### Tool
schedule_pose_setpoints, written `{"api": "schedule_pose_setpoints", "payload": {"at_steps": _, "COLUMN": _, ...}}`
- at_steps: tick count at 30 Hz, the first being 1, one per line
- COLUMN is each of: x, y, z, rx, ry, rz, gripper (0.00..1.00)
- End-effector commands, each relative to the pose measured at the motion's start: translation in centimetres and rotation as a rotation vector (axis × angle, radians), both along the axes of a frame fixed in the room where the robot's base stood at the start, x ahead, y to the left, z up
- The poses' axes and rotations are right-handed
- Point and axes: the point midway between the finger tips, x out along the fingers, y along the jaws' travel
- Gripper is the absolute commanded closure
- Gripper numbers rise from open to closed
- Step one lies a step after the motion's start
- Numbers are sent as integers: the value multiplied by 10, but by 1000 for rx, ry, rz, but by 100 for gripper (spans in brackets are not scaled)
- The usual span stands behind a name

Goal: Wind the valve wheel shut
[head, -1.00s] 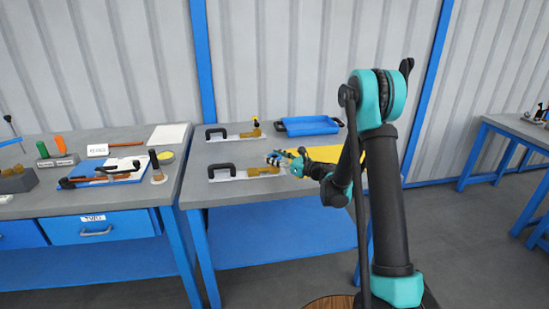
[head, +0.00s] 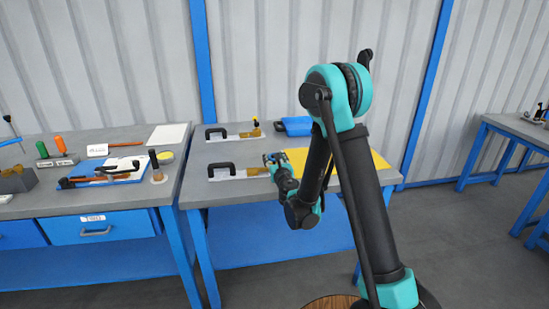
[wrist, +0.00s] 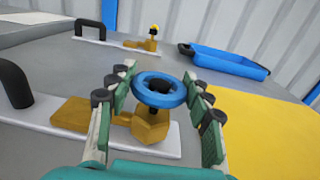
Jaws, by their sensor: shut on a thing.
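The blue valve wheel (wrist: 160,90) sits on top of a brass valve body (wrist: 152,127) in the wrist view. The brass body is fixed on a pale plate with a black handle (wrist: 14,84) at its left. My gripper (wrist: 162,82) has one green-padded finger on each side of the wheel and is shut on its rim. In the head view my gripper (head: 272,158) is at the right end of the nearer plate (head: 235,174); it is small there and my arm hides part of it.
A second plate (head: 230,138) with a brass valve and yellow top stands behind. A blue tray (wrist: 228,62) lies at the back right, a yellow sheet (wrist: 275,130) to the right. A bench (head: 110,207) with tools stands at the left.

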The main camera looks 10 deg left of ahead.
Motion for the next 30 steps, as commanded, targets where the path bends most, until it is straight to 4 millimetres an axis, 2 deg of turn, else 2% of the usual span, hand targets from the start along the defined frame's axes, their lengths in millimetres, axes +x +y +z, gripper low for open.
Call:
{"api": "schedule_pose_setpoints", "payload": {"at_steps": 1, "x": -1, "y": 4, "z": 0, "rx": 0, "ry": 0, "rz": -39, "gripper": 78}}
{"api": "schedule_pose_setpoints", "payload": {"at_steps": 18, "x": 1, "y": 1, "z": 0, "rx": 0, "ry": 0, "rz": -550, "gripper": 78}}
{"api": "schedule_pose_setpoints", "payload": {"at_steps": 30, "x": 1, "y": -1, "z": 0, "rx": 0, "ry": 0, "rz": -567, "gripper": 78}}
